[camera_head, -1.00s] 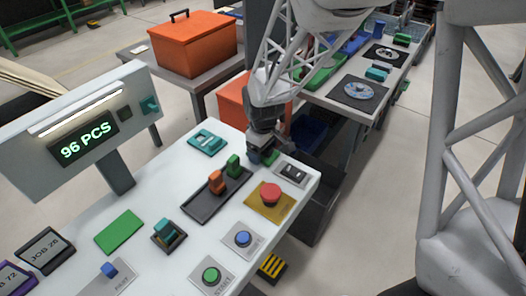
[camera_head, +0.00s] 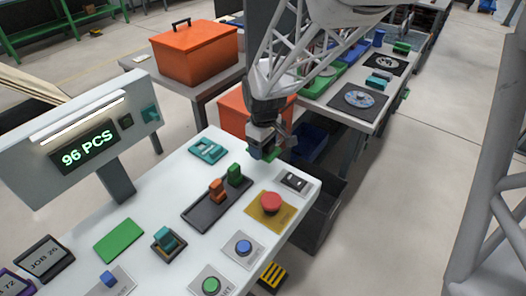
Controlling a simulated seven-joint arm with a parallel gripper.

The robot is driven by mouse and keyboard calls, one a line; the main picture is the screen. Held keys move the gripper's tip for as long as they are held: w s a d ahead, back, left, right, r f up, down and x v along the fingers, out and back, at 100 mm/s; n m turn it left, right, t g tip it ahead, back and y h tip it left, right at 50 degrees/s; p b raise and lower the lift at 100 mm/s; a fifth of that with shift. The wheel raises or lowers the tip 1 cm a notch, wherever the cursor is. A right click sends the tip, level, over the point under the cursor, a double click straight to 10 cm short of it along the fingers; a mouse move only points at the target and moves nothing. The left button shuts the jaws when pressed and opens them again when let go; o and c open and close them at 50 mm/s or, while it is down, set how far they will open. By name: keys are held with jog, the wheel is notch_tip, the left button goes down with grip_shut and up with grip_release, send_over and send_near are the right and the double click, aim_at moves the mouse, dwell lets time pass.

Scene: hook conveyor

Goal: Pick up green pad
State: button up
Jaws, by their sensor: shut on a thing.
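My gripper (camera_head: 266,149) is over the far right end of the white console top, beyond the black tray. It is shut on a small green piece, which I take as the green pad (camera_head: 270,156). Only a little of this pad shows under and between the fingers; the rest is hidden. The pad seems to be just above the console top, though the gap is hard to tell. A flat green rectangle (camera_head: 119,240) lies on the console at the left, far from the gripper.
Near the gripper on the console (camera_head: 177,187) are a black tray (camera_head: 203,214) with an orange and a green handle, a teal piece (camera_head: 208,151), a rocker switch (camera_head: 293,182) and a red button (camera_head: 271,202). A dark bin (camera_head: 320,215) stands beyond the right edge.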

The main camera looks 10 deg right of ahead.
jog(key=shift+r, duration=2.5)
jog(key=w+d+f+m, duration=0.3)
jog(key=w+f, duration=0.7)
jog(key=w, duration=0.1)
jog(key=w+d+f+m, duration=0.1)
jog(key=w+f, duration=0.3)
jog(key=f, duration=0.7)
jog(key=w+d+f+m, duration=0.2)
jog(key=w+f+m, duration=0.1)
jog(key=f, duration=0.9)
jog(key=w+d+f+m, duration=0.2)
jog(key=w+f, duration=0.3)
jog(key=f, duration=0.7)
jog(key=shift+w+d, duration=0.15)
jog(key=shift+d, duration=0.1)
jog(key=shift+d, duration=0.1)
jog(key=d, duration=0.6)
jog(key=shift+d, duration=0.4)
